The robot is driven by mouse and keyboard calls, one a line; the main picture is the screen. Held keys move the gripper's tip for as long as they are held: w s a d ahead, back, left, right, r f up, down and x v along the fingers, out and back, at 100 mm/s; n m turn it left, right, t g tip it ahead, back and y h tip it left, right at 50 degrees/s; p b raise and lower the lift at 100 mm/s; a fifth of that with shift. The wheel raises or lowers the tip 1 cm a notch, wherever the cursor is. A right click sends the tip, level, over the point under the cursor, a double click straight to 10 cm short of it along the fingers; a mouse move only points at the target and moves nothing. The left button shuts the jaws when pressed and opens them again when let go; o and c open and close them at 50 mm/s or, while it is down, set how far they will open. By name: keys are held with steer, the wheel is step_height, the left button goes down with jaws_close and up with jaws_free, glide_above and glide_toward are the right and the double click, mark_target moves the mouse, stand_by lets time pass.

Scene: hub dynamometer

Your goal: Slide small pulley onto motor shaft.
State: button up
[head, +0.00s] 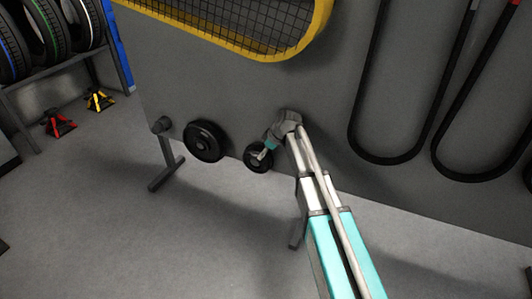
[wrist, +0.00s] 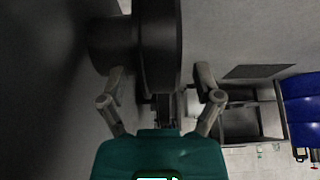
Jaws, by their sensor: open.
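In the head view the smaller black pulley (head: 258,160) is upright at the lower edge of the grey panel, to the right of a larger black pulley (head: 205,142). My gripper (head: 264,152) is right at the smaller pulley and partly covers its upper right. In the wrist view my gripper (wrist: 160,85) is open, its two fingers spread apart. A dark disc (wrist: 160,45) stands edge-on ahead, lined up between the fingers, with a round hub (wrist: 108,45) on its left. I cannot tell whether the fingers touch it. The motor shaft cannot be made out.
The grey panel (head: 400,195) rises close behind the pulleys. A dark stand foot (head: 166,172) is at its left end. Belts (head: 385,158) hang at the right. A tyre rack (head: 65,58) and red and yellow stands (head: 58,124) are at the far left. The floor in front is clear.

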steer(key=shift+w+a+f, duration=0.1)
steer(key=shift+a+f, duration=0.1)
steer(key=shift+f, duration=0.2)
jaws_close()
stand_by(0.4)
steer(key=shift+r, duration=0.15)
stand_by(0.6)
steer(key=s+a, duration=0.3)
steer(key=s, duration=0.5)
steer(key=shift+s, duration=0.25)
stand_by(1.6)
stand_by(0.4)
